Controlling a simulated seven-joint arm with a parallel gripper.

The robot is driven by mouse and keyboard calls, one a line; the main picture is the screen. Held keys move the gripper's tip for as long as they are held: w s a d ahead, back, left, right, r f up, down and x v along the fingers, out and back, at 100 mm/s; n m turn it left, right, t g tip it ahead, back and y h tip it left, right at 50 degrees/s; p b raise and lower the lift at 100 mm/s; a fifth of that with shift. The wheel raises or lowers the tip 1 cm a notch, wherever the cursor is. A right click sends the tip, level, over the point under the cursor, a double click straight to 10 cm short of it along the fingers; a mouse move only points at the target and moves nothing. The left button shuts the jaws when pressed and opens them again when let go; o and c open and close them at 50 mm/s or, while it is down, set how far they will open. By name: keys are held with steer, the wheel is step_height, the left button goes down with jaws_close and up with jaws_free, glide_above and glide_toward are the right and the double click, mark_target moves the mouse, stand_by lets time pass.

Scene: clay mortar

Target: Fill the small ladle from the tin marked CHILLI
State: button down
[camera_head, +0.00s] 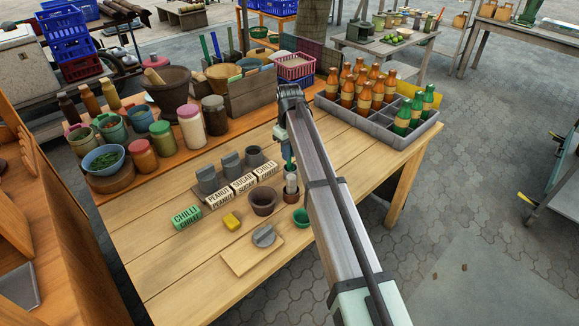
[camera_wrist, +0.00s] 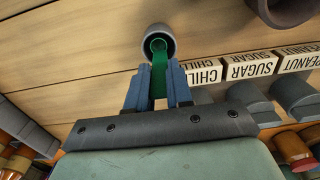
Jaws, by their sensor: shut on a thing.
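My gripper (camera_wrist: 158,92) has its blue fingers shut on the green handle of the small ladle (camera_wrist: 159,70). The ladle's lower end is inside a grey cylindrical cup (camera_wrist: 150,35), which also shows in the head view (camera_head: 291,187). How deep the ladle sits and whether it holds anything cannot be told. A white CHILLI label block (camera_head: 267,170) stands to the left of the cup in the head view, with a grey tin (camera_head: 255,156) behind it. A separate green CHILLI block (camera_head: 186,217) lies at the row's left end. The tin's contents cannot be made out.
SUGAR (camera_head: 243,183) and PEANUT (camera_head: 218,196) blocks front other grey tins (camera_head: 231,165). A bottle crate (camera_head: 375,122) stands behind right. The front left tabletop is clear.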

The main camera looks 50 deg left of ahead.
steer(key=shift+r, duration=2.35)
steer(key=s+a+r, duration=0.3)
steer(key=a, duration=0.4)
steer(key=s+a+r, duration=0.2)
steer(key=a+r, duration=0.1)
steer(key=a, duration=0.4)
steer(key=shift+s+d+f, duration=0.15)
steer(key=shift+f, duration=2.15)
steer(key=shift+s+d+f, duration=0.1)
steer(key=shift+f, duration=2.2)
steer(key=shift+f, duration=0.2)
steer(key=shift+f, duration=0.2)
steer(key=shift+r, duration=0.1)
